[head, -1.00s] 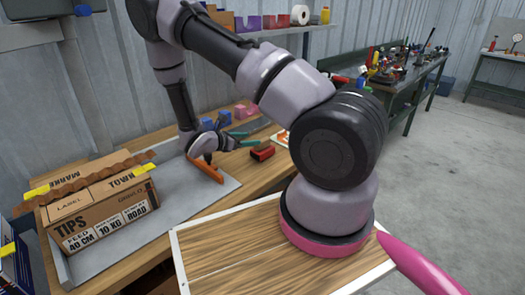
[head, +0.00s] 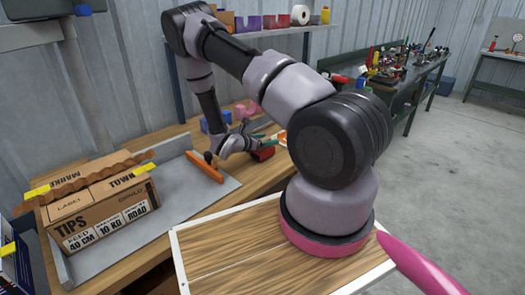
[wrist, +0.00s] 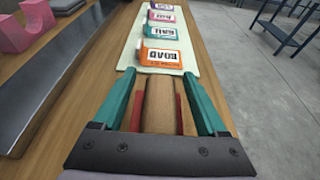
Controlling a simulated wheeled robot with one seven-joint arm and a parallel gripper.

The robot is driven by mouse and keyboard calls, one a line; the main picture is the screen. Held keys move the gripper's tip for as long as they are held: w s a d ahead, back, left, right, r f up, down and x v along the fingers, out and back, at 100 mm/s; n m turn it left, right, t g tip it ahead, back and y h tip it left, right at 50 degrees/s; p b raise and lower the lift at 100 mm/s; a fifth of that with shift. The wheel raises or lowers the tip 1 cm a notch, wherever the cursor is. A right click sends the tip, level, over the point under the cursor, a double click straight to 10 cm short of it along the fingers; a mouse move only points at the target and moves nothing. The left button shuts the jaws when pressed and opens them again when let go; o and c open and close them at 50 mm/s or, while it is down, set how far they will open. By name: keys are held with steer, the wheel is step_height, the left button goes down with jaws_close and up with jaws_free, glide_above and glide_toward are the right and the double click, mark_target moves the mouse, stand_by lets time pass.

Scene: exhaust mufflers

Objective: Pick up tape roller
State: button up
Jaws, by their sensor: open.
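The tape roller, with a brown roll (wrist: 160,105) between red sides, shows in the wrist view. Its red body (head: 264,154) shows in the head view on the wooden bench, partly hidden by my gripper. My gripper (wrist: 157,80) has teal fingers, one on each side of the roller, with small gaps to its red sides. The jaws are open and hold nothing. In the head view my gripper (head: 262,138) is at the roller, mostly hidden behind my wrist.
Several small labelled packs, the nearest an orange one (wrist: 160,57), stand on a pale mat (wrist: 195,65) beyond the roller. A cardboard box (head: 100,210) sits on a grey tray (head: 228,186) with an orange bar (head: 205,167). Pink and blue blocks stand behind.

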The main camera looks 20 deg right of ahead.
steer(key=shift+d, duration=0.15)
jaws_close()
